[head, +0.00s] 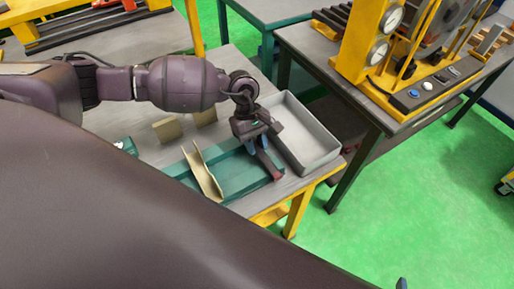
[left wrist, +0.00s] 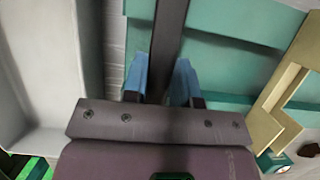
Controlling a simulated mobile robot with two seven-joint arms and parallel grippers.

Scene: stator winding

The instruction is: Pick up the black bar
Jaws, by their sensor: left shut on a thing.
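The black bar (left wrist: 168,40) is a long, narrow dark strip between the two blue fingertips of my left gripper (left wrist: 160,85) in the left wrist view. The gripper is shut on it. In the head view my left gripper (head: 257,144) is over the right end of the teal tray (head: 234,205), close to the grey bin. The bar (head: 269,165) shows there only in part, below the fingers, with a reddish end. Whether it touches the tray is hard to tell. My right gripper is not seen.
An empty grey bin (head: 325,158) stands right of the gripper. A tan folded piece (head: 203,176) stands on the tray's left part, and tan blocks (head: 167,130) stand behind it. A second table with a yellow machine (head: 356,50) is at the right, across a floor gap.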

